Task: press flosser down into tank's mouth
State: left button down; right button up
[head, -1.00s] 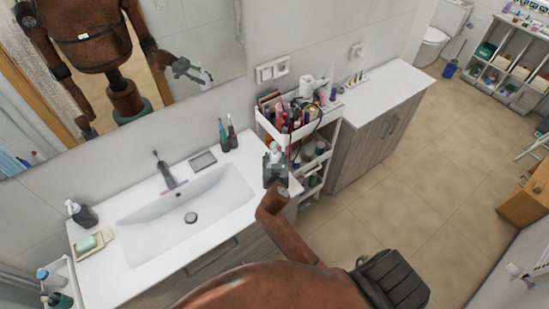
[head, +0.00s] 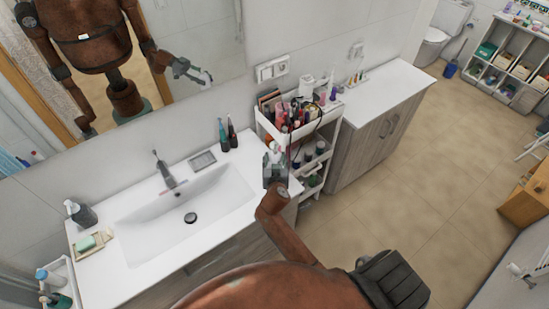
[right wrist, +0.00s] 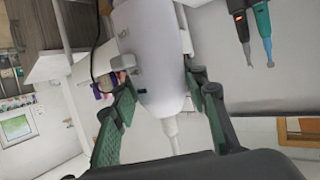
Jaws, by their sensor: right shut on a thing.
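My right gripper (head: 276,168) is shut on the white flosser (right wrist: 158,60), near the right end of the sink counter. In the right wrist view the two green-padded fingers (right wrist: 162,110) stand on either side of its smooth body, and a thin white tip points toward the wrist. In the head view only a small white part of the flosser (head: 276,148) shows above the gripper. I cannot make out the tank or its mouth; whether the flosser touches it cannot be told. My left gripper is not directly in view.
A white cart (head: 332,119) crowded with cosmetics stands just behind and right of my gripper. The sink basin (head: 185,213) lies to the left.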

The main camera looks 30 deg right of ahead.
jog(key=shift+f+b, duration=0.8)
jog(key=shift+f, duration=0.15)
jog(key=o, duration=1.4)
jog(key=v, duration=0.7)
jog(key=shift+s, duration=0.2)
